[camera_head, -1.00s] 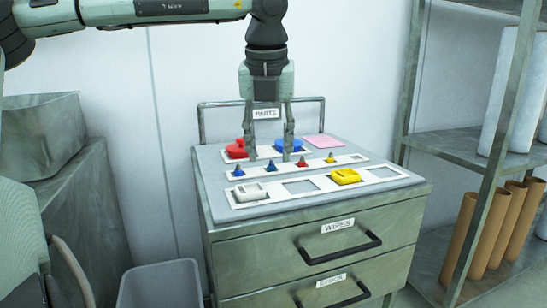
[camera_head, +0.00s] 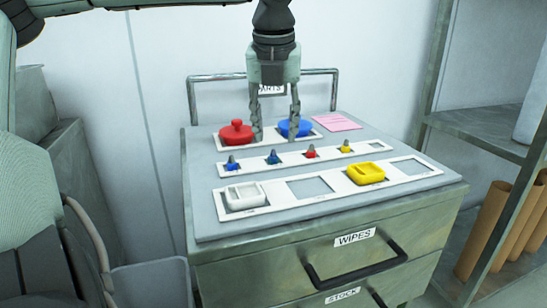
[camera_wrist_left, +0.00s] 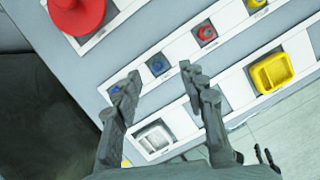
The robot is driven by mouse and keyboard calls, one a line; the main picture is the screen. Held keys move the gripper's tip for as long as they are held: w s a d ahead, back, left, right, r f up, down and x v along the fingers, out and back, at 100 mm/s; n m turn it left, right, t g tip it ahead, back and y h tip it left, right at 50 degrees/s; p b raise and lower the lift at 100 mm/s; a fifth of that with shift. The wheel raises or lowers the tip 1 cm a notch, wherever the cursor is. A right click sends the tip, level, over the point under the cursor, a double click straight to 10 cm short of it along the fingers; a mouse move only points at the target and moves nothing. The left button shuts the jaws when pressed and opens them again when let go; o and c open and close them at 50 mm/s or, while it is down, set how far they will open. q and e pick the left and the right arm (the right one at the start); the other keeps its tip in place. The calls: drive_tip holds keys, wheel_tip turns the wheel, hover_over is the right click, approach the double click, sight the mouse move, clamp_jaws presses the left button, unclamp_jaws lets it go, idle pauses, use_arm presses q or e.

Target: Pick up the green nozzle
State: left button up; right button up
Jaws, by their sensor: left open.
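No nozzle of green colour shows in either view. A row of small cone-shaped nozzles with greyish tips sits in a white strip: a blue nozzle (camera_head: 232,165), a second blue nozzle (camera_head: 273,157), a red nozzle (camera_head: 310,152) and a yellow nozzle (camera_head: 346,147). My left gripper (camera_head: 275,139) points down, open and empty, above the bench top near the second blue nozzle. In the left wrist view its fingers (camera_wrist_left: 160,76) are spread; the second blue nozzle (camera_wrist_left: 158,65) shows between and beyond their tips. The left finger partly covers the first blue nozzle. My right gripper is out of view.
A red lidded part (camera_head: 236,132) and a blue round part (camera_head: 295,128) sit behind the row. In front, a white strip (camera_head: 283,206) holds a white tray (camera_head: 246,196) and a yellow tray (camera_head: 366,173), with empty recesses. Shelving (camera_head: 478,126) stands right; a grey bin (camera_head: 152,283) stands front left.

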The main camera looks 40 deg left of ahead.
sight(273, 151)
use_arm(q)
drive_tip(key=x, duration=0.4)
drive_tip(key=shift+s+a+f, duration=0.1)
drive_tip(key=shift+s+f, duration=0.1)
drive_tip(key=shift+c, duration=0.4)
drive_tip(key=c, duration=0.8)
